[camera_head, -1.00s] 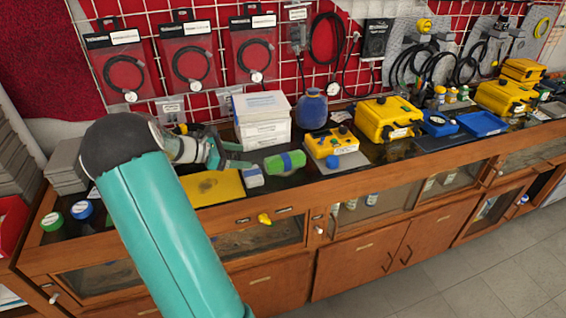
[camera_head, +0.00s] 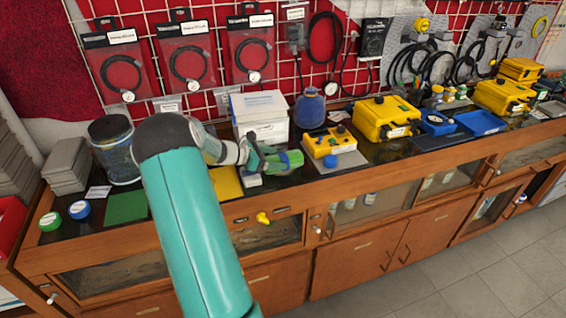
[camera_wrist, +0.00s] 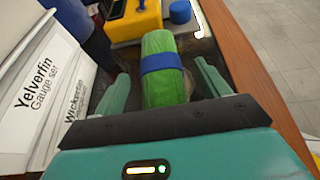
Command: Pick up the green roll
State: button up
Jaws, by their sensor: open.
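The green roll (camera_head: 291,160) lies on the dark bench top, just in front of the white boxes. In the wrist view the green roll (camera_wrist: 163,70) has a blue band around its middle and points away from me. My gripper (camera_head: 268,158) is at the roll's left end. In the wrist view my gripper (camera_wrist: 162,85) is open, with one finger on each side of the roll's near part. Gaps show between the fingers and the roll. The roll's near end is hidden behind the gripper body.
White boxes (camera_head: 261,117) stand close behind my gripper; they fill the left of the wrist view (camera_wrist: 45,90). A yellow device (camera_head: 328,141) with a blue knob sits just beyond the roll. The bench's wooden front edge (camera_wrist: 235,60) runs close along the right.

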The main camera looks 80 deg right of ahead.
jog(key=shift+s+d+f, duration=0.15)
jog(key=shift+s+d, duration=0.1)
jog(key=shift+s, duration=0.1)
jog(key=shift+c, duration=0.4)
jog(key=c, duration=1.1)
